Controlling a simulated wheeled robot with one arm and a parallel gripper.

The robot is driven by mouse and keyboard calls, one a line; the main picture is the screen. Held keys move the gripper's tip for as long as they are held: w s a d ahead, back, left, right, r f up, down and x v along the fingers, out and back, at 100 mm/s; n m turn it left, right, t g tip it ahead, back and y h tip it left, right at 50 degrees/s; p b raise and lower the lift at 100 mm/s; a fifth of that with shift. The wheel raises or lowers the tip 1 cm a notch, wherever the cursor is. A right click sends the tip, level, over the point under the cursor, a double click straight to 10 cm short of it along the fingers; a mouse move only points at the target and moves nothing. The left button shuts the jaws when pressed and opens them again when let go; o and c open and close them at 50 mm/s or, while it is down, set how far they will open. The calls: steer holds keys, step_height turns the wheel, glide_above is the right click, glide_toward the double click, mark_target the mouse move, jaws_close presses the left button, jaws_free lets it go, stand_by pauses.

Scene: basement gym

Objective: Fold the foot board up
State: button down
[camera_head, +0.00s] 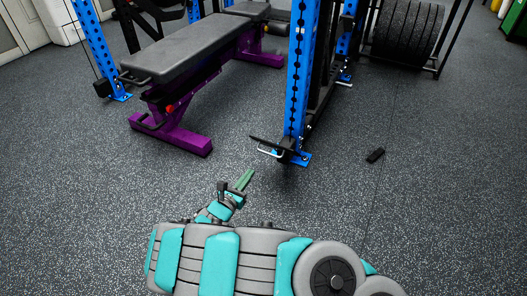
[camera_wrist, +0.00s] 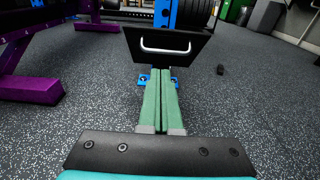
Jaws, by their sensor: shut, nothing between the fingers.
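The foot board (camera_head: 277,145) is a small black plate at the base of the blue upright, sticking out toward my gripper. In the wrist view the foot board (camera_wrist: 190,42) shows as a dark panel with a pale metal handle (camera_wrist: 165,50) across it. My gripper (camera_head: 249,172) is low over the floor, just in front of and a little left of the board in the head view. Its green fingers (camera_wrist: 161,72) are together and empty, pointing at the board just below the handle. Whether the fingertips touch the board I cannot tell.
A purple-framed bench (camera_head: 195,60) with a black pad stands to the left. The blue upright (camera_head: 298,75) rises behind the board. A small black object (camera_head: 375,154) lies on the floor to the right. The speckled floor around is otherwise clear. Black weight plates (camera_head: 405,30) stand at the back.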

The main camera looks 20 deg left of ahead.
steer(key=w+d+r+b, duration=0.1)
steer(key=w+r+b, duration=0.1)
steer(key=w, duration=0.9)
steer(key=shift+w, duration=0.2)
